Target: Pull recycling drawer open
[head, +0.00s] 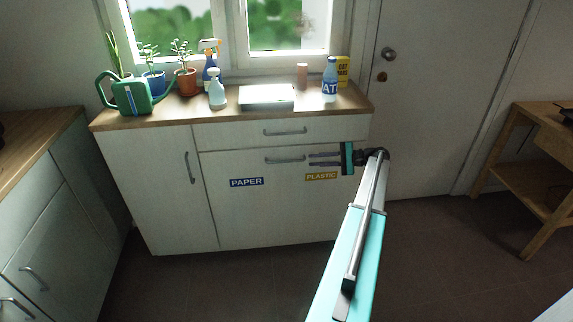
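The recycling drawer (270,215) is the large white front below the counter, with a blue PAPER label (246,182) and a yellow PLASTIC label (321,176). It looks shut, flush with the cabinet. Its metal bar handle (285,160) runs horizontally near the top edge. My gripper (310,159) is at the handle's right, fingers pointing left, with a gap between them and nothing seen held. The fingertips appear close to the handle's right end in the picture; their distance in depth cannot be told.
A shallow drawer with its own handle (285,131) sits just above. A cabinet door (165,190) is at left. The counter (185,108) holds plants, a watering can (133,95), bottles and a white tray (267,98). Floor in front is clear; a wooden table (540,140) stands right.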

